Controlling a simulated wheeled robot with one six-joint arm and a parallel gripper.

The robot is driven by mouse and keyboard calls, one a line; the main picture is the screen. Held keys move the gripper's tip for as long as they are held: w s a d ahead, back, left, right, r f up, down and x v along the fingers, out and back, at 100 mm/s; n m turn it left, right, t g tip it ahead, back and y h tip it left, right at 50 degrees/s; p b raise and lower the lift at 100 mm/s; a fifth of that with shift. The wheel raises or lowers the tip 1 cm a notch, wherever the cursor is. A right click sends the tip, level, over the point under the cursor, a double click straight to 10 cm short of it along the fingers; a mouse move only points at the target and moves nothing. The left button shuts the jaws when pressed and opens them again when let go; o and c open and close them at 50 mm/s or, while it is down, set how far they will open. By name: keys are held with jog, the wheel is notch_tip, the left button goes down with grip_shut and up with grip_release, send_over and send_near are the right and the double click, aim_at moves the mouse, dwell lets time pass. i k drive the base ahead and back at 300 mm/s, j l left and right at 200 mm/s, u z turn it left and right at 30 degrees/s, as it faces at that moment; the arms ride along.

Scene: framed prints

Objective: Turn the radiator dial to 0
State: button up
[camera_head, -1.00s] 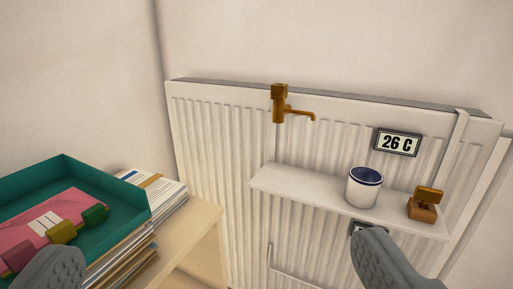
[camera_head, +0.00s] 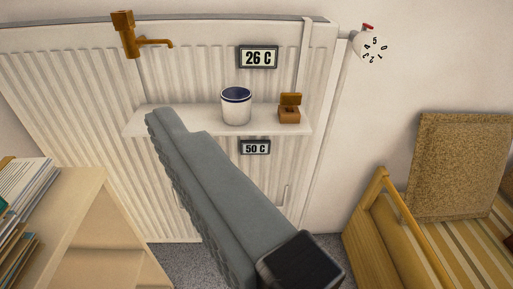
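The radiator dial (camera_head: 372,48) is a white round knob with black numerals, at the upper right beside the radiator's right end. A 5 shows at its top, and other numerals around its face are small and rotated. A small red marker (camera_head: 368,28) sits above the dial, close to the 5. My gripper (camera_head: 166,120) reaches across the middle of the view from the lower right, its grey tip over the shelf's left part. It is well left of and apart from the dial. Its fingers overlap from this side, so their gap cannot be seen.
The white radiator (camera_head: 80,90) carries a brass tap (camera_head: 126,35), 26 C (camera_head: 258,57) and 50 C (camera_head: 255,147) displays, and a shelf (camera_head: 215,120) with a white cup (camera_head: 236,108) and small brown box (camera_head: 290,112). A wooden bench (camera_head: 375,235) stands right; a bookcase (camera_head: 85,210) left.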

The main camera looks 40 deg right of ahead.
aim_at(371, 47)
jog(key=z, duration=1.4)
